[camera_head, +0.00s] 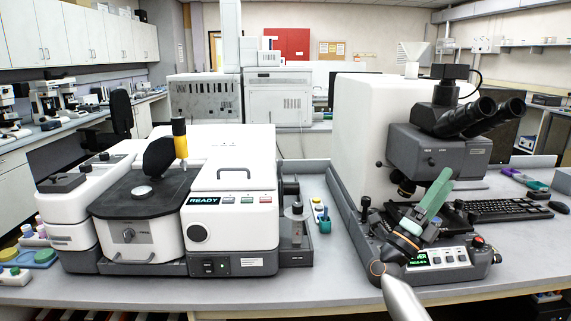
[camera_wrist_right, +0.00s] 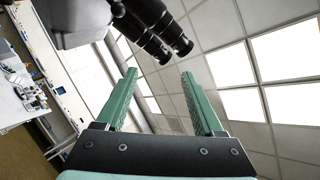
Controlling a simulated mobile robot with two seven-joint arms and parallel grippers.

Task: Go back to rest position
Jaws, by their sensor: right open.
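My right gripper (camera_head: 439,186) has green fingers and is raised in front of the infrared microscope (camera_head: 440,150) on the right of the bench. In the right wrist view my right gripper (camera_wrist_right: 159,72) has its two green fingers apart with nothing between them. The microscope's black eyepieces (camera_wrist_right: 155,30) lie beyond the fingertips in that view. The arm hides part of the microscope's base and control panel (camera_head: 446,257). My left gripper is not in view.
A white and grey spectrometer (camera_head: 230,205) with a READY display stands on the left of the bench (camera_head: 325,270). A keyboard (camera_head: 500,210) and mouse (camera_head: 558,207) lie at the right. The bench front at centre is clear.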

